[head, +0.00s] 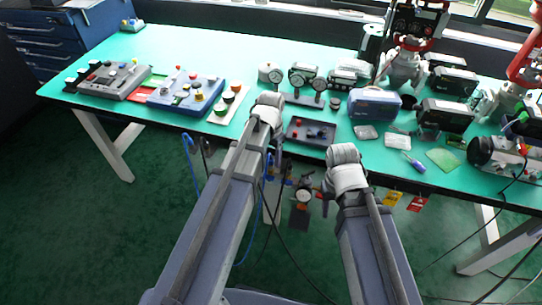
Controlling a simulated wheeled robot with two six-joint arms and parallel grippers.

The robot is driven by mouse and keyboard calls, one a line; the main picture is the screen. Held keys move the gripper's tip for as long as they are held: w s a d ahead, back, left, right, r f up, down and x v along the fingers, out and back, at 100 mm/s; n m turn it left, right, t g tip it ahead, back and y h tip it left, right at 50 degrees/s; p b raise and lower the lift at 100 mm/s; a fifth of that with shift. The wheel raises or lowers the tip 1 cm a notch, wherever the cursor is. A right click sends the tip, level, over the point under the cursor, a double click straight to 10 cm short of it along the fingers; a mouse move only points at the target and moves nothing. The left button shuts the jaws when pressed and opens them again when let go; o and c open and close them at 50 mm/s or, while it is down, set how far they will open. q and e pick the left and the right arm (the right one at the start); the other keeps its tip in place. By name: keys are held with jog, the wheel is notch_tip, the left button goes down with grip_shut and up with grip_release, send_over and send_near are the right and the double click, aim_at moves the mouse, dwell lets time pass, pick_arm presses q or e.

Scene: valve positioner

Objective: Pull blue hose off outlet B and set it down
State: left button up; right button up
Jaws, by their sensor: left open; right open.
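A blue hose (187,150) shows as a thin loop left of my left forearm, below the table's front edge. More thin blue line runs down beside that forearm. A small assembly with a round gauge (303,196) sits below the table edge between my arms, partly hidden; I cannot make out outlet B or where the hose ends. My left gripper (274,164) is open, left of the gauge assembly, mostly hidden by its own wrist. My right gripper (326,198) is open, just right of the gauge, and also partly hidden. I see nothing held in either.
The green table (240,57) carries two control panels, gauges, a dark tray (311,132), boxes and red-topped valves at right. Red and yellow tags (405,201) hang from its front edge. Dark cables hang around my arms. The green floor at left is clear.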

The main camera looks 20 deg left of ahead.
pick_arm(q)
notch_tip(320, 180, down, 2)
jog(key=shift+f+b, duration=0.25)
jog(key=shift+b, duration=0.45)
jog(key=shift+r, duration=0.1)
grip_shut()
dwell(0.3)
dwell(1.4)
